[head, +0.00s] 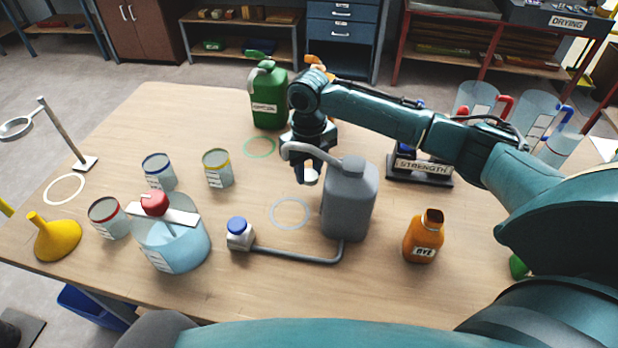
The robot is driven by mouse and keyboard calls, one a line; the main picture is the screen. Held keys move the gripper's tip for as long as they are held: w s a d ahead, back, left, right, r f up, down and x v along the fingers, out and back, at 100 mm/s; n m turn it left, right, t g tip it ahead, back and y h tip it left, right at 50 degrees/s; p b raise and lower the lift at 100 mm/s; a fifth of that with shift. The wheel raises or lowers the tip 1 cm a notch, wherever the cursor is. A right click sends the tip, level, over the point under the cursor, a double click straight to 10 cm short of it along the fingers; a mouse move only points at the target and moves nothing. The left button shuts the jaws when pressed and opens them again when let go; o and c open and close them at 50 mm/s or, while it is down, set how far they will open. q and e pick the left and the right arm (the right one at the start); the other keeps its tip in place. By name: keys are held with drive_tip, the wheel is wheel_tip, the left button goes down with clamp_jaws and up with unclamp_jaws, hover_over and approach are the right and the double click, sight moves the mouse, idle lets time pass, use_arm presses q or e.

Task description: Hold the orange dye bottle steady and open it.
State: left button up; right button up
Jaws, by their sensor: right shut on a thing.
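The orange dye bottle (423,240), labelled DYE, stands upright at the table's front right. Its neck ends in a dark top that looks like an open mouth, with no gripper touching it. My right gripper (309,168) points down behind the curved spout of the grey jug (349,200), left of and well apart from the bottle. It is shut on a small pale thing (309,177) at its fingertips, partly hidden by the spout. I cannot tell clearly if this is a cap. My left gripper is out of view.
The grey jug and its low tube are between gripper and bottle.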

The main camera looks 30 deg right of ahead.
sight(309, 173)
drive_tip(key=shift+f, duration=1.75)
drive_tip(key=shift+f, duration=0.1)
drive_tip(key=o, duration=1.1)
